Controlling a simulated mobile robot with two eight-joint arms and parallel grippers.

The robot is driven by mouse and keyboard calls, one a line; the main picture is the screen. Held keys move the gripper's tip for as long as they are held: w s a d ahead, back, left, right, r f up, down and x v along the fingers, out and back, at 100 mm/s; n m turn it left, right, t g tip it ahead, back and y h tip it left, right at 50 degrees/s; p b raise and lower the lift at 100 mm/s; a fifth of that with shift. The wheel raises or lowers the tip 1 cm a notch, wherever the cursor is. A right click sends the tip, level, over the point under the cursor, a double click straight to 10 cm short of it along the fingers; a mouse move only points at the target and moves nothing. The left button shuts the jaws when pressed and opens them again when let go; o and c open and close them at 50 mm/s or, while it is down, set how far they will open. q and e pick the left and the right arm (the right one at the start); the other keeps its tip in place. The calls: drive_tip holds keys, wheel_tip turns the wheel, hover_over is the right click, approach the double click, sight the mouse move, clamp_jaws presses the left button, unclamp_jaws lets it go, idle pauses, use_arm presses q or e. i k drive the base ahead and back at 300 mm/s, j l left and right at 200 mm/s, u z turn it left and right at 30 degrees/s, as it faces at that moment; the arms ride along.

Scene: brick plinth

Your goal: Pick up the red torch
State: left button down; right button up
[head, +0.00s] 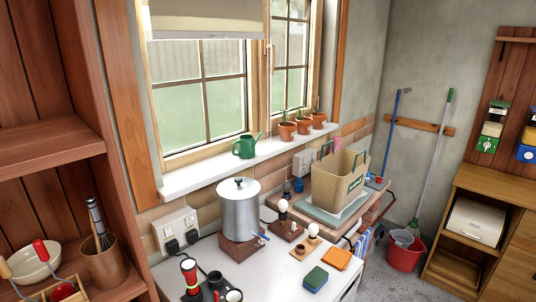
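A red and black torch (190,277) stands upright at the near left of the white worktop, its pale round lens facing up. It appears to stand in or against a dark holder whose form I cannot make out fully. Beside it on the right are a black cylinder (215,280) and another round pale lens (233,296), cut by the lower picture edge. Neither of my grippers shows in the head view.
A steel pot (240,208) stands on a brick plinth (241,250) behind the torch. Bulbs on wooden bases, a green and blue sponge (315,279) and an orange cloth (336,259) lie to the right. A wooden shelf (50,150) stands close at left.

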sight(189, 267)
drive_tip(key=j+u, duration=0.25)
drive_tip(key=u, duration=0.25)
drive_tip(key=j+u, duration=0.2)
drive_tip(key=u, duration=0.25)
drive_tip(key=j+u, duration=0.2)
drive_tip(key=u, duration=0.3)
drive_tip(key=i, duration=0.05)
